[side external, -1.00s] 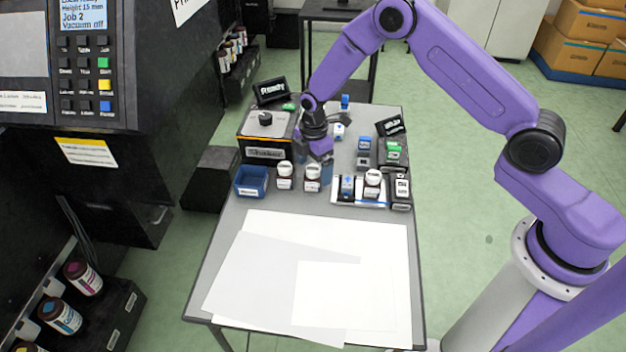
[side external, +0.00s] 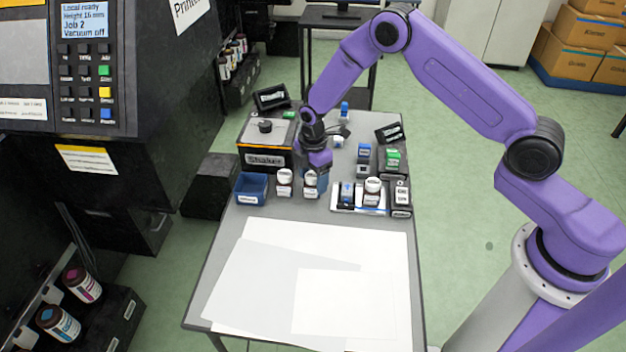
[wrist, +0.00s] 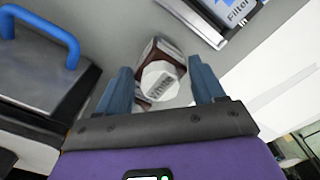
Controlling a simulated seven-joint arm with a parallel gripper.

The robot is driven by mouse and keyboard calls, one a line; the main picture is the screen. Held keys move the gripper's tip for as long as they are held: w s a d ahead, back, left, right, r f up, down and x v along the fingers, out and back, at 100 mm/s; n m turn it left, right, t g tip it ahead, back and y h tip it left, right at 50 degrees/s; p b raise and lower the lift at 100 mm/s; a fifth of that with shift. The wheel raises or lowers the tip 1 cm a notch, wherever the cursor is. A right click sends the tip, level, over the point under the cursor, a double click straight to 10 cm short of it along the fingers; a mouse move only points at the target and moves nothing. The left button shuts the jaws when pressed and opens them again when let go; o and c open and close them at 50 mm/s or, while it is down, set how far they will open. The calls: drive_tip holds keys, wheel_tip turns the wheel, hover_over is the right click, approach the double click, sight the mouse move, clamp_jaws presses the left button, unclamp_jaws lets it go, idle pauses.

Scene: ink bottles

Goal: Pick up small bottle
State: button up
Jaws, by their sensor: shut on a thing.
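A small dark bottle with a white cap (wrist: 160,84) sits between the two blue fingers of my gripper (wrist: 163,92) in the wrist view. The cap's lettering is too blurred to read surely. In the side view my gripper (side external: 317,178) points down at this small bottle (side external: 310,188) on the grey table, and its fingers partly cover the bottle. My gripper is shut on the small bottle. I cannot tell whether the bottle's base is off the table.
A similar bottle (side external: 284,186) stands just left, beside a blue bin (side external: 250,190). A white tray (side external: 343,209) with a filter box and another bottle lies right. A black-and-grey machine (side external: 263,155) stands behind left. White sheets (side external: 320,280) cover the table's front.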

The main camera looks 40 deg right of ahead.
wheel_tip(320, 180, up, 3)
drive_tip(key=shift+f, duration=0.1)
drive_tip(key=s+d+r, duration=0.2)
drive_tip(key=s+r, duration=0.8)
drive_tip(key=s, duration=0.3)
drive_tip(key=shift+s+d, duration=0.35)
drive_tip(key=shift+s, duration=0.05)
wheel_tip(320, 180, up, 5)
drive_tip(key=shift+f, duration=2.55)
